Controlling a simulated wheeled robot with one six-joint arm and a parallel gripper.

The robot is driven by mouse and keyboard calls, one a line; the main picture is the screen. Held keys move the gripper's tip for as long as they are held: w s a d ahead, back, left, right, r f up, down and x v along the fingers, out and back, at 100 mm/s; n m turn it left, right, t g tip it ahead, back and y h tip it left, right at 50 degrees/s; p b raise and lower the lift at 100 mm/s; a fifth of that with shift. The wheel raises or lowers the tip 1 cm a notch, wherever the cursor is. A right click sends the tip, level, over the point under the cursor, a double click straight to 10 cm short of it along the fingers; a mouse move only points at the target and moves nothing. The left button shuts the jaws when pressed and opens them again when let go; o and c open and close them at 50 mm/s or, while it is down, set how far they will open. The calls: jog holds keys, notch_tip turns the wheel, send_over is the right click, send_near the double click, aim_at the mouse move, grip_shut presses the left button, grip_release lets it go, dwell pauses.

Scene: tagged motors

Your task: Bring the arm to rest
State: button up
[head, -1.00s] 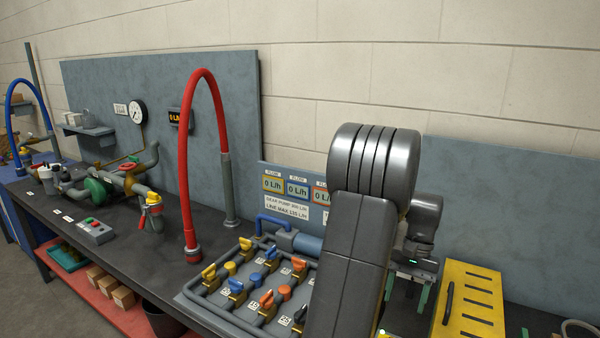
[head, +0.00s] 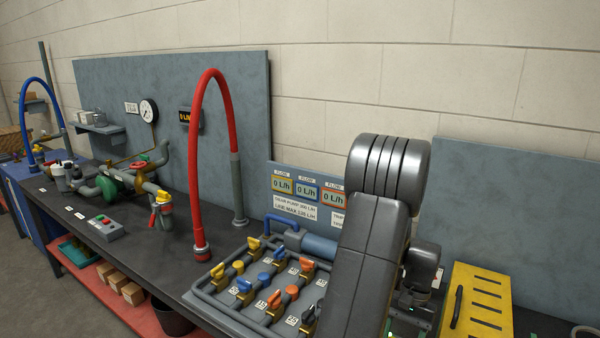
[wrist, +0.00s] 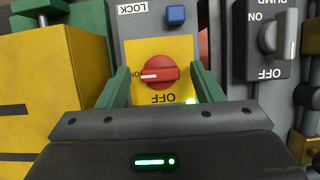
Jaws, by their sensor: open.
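My gripper shows in the wrist view (wrist: 155,92), its two green fingers apart with nothing between them. Beyond the fingers is a red rotary switch (wrist: 149,73) on a yellow plate marked ON and OFF. In the head view my raised grey arm stands at the right of the valve board and hides most of the gripper. I cannot tell from these views how far the fingers are from the switch.
A yellow slotted box (head: 478,300) stands right of my arm and shows at the left in the wrist view (wrist: 40,90). The valve board (head: 222,309) lies left of my arm. A red hose (head: 188,150) arches behind it. A grey pump switch (wrist: 278,35) is at the wrist view's right.

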jog(key=v, duration=1.4)
jog(key=x, duration=1.4)
jog(key=shift+f+n, duration=0.1)
jog(key=shift+n, duration=0.3)
jog(key=n, duration=0.1)
jog(key=n+h, duration=0.1)
jog(key=n, duration=0.1)
jog(key=shift+a+n+g+h+b, duration=0.15)
jog(key=shift+n+g+h+b, duration=0.15)
jog(key=shift+g, duration=0.1)
jog(key=n+h+b, duration=0.1)
jog(key=n+h, duration=0.1)
jog(key=n, duration=0.3)
jog(key=shift+a, duration=0.15)
jog(key=n+h+b, duration=0.1)
jog(key=n, duration=0.2)
jog(key=n+t+h+b, duration=0.1)
jog(key=n, duration=0.1)
jog(key=shift+s+a+n, duration=0.1)
jog(key=shift+n, duration=0.3)
jog(key=shift+n+t+h+b, duration=0.35)
jog(key=shift+n+t, duration=0.25)
jog(key=shift+n, duration=0.8)
